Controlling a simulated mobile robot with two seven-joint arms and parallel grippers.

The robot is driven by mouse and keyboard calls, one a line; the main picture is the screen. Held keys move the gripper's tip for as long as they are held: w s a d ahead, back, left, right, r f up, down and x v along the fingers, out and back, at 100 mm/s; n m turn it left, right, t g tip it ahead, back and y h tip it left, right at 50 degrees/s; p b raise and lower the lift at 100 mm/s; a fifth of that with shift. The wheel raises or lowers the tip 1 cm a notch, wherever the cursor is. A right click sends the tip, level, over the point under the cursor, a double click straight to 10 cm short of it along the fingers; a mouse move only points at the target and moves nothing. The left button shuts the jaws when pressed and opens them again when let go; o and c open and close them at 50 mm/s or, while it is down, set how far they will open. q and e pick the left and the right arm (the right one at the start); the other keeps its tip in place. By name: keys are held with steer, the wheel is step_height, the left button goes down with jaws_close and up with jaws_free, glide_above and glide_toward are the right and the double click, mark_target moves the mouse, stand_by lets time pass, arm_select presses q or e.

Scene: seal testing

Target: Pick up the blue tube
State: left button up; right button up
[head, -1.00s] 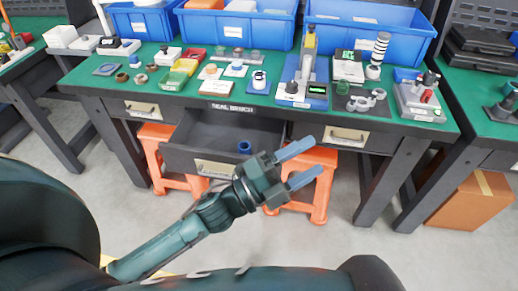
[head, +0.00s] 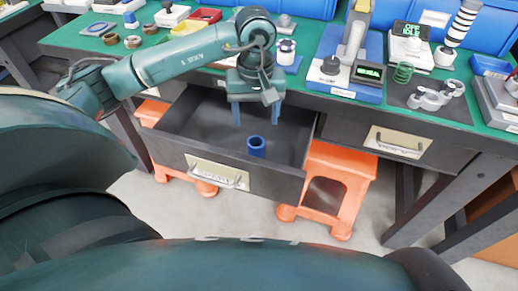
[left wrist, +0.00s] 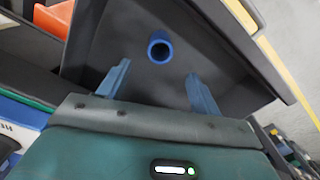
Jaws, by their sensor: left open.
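The blue tube (head: 256,147) stands upright in the open dark drawer (head: 283,178), near its front wall. It is a short hollow cylinder, and its round opening shows in the left wrist view (left wrist: 160,47). My left gripper (head: 253,118) hangs over the drawer with its blue fingers pointing down, behind the tube in the head view. It is open and empty. In the left wrist view the fingertips (left wrist: 157,80) are spread wide, with the tube ahead of the gap between them and apart from both. My right gripper is not in view.
The green workbench (head: 300,88) lies above and behind the drawer, carrying a blue-based test stand (head: 343,85) and several small parts. Orange stools (head: 328,185) stand below. The drawer walls surround the tube, with bare drawer floor around it.

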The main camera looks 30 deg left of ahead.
mark_target(256, 143)
arm_select(q)
step_height(256, 143, down, 10)
steer(key=shift+f+b, duration=0.1)
steer(key=shift+b, duration=0.55)
steer(key=shift+c, duration=0.5)
steer(key=c, duration=0.9)
steer(key=shift+c, duration=0.2)
